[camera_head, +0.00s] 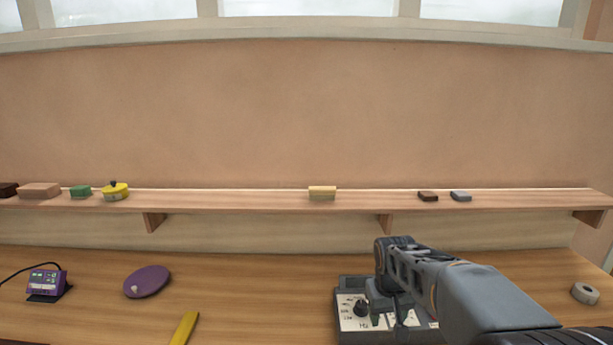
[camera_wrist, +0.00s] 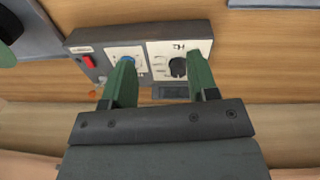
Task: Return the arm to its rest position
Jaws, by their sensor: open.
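My gripper shows in the wrist view (camera_wrist: 162,75) with its two green fingers wide apart and nothing between them. In the head view my arm reaches in from the lower right, and my gripper (camera_head: 384,305) is over a grey control box (camera_head: 346,283). The wrist view shows this box (camera_wrist: 190,32) beyond the fingertips, with a black knob (camera_wrist: 178,67), a blue knob (camera_wrist: 128,60) and a red switch (camera_wrist: 88,62). The left finger overlaps the blue knob in the picture; I cannot tell whether they touch. My arm hides much of the box in the head view.
A wall shelf (camera_head: 240,200) holds several small blocks and a yellow pot (camera_head: 115,191). On the wooden table (camera_head: 250,290) are a purple device (camera_head: 47,281), a purple disc (camera_head: 147,281), a yellow bar (camera_head: 185,327) and a grey ring (camera_head: 585,293). The table's middle is clear.

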